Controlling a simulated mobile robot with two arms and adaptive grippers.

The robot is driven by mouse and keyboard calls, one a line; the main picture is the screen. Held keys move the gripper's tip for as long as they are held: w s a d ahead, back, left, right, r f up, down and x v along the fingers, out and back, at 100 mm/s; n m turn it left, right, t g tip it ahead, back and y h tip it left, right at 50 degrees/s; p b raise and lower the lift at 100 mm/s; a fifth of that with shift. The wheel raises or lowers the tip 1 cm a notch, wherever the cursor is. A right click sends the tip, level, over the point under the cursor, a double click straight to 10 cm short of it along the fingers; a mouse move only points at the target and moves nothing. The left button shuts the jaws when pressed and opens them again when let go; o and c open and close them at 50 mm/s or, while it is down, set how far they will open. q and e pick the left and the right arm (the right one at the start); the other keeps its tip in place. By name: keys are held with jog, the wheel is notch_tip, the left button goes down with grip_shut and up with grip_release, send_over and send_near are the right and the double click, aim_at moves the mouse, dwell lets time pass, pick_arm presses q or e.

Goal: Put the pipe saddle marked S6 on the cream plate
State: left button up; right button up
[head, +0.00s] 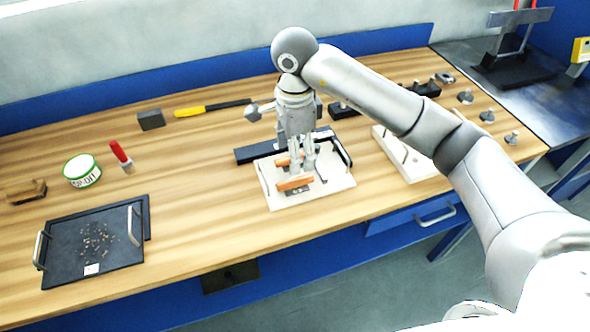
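A cream plate (333,181) lies at the middle of the bench, with dark handle-like bars and two orange blocks (295,183) on it. A second cream plate (418,170) lies to its right, partly hidden behind my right arm. My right gripper (302,172) points down over the first plate, between and beside the orange blocks. Its fingertips are too small to tell whether they hold anything. Several small grey metal pieces (487,116) stand at the bench's right end; I cannot read any S6 mark. My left gripper is not in view.
A dark tray (75,268) with handles and small bits lies at front left. A green-and-white tin (82,170), red-handled brush (121,156), yellow-handled tool (192,112) and grey block (151,120) stand behind.

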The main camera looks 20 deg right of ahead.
jog(key=shift+r, duration=1.2)
